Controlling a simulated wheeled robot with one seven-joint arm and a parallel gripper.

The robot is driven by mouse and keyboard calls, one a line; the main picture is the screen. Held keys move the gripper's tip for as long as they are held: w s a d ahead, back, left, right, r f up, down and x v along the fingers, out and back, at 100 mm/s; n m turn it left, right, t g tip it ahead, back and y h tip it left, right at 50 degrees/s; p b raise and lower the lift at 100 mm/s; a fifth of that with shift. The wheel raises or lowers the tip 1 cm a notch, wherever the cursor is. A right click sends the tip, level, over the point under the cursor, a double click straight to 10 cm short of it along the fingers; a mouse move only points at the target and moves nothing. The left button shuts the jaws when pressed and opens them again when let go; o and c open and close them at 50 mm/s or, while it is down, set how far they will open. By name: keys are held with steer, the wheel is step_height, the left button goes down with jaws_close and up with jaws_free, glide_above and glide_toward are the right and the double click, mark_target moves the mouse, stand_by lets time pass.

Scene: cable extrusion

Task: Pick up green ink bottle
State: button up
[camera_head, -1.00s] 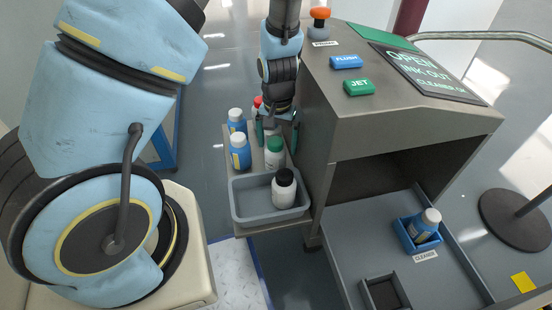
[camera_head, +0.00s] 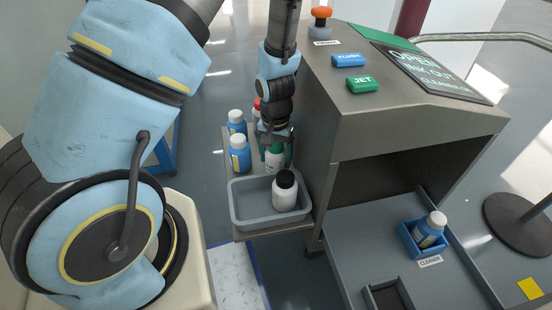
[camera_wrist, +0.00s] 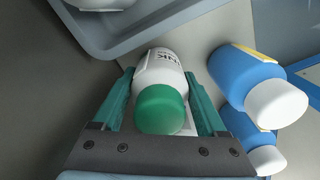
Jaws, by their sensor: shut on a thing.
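The green ink bottle (camera_wrist: 161,92) is white with a green cap and stands on the side shelf (camera_head: 248,236). In the head view the bottle (camera_head: 274,158) is partly hidden by my gripper. My gripper (camera_head: 276,145) has come down over it from above. In the wrist view the green fingers of my gripper (camera_wrist: 160,90) lie on both sides of the bottle, shut on it. Its green cap faces the wrist camera, and part of its label shows.
Two blue bottles with white caps (camera_head: 240,153) (camera_head: 236,122) stand just left of my gripper. A red-capped bottle (camera_head: 258,104) is behind. A grey tray (camera_head: 240,213) in front holds a black-capped white bottle (camera_head: 285,190). The machine housing (camera_head: 345,125) rises close on the right.

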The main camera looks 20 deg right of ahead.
steer(key=c, duration=0.8)
steer(key=shift+r, duration=0.15)
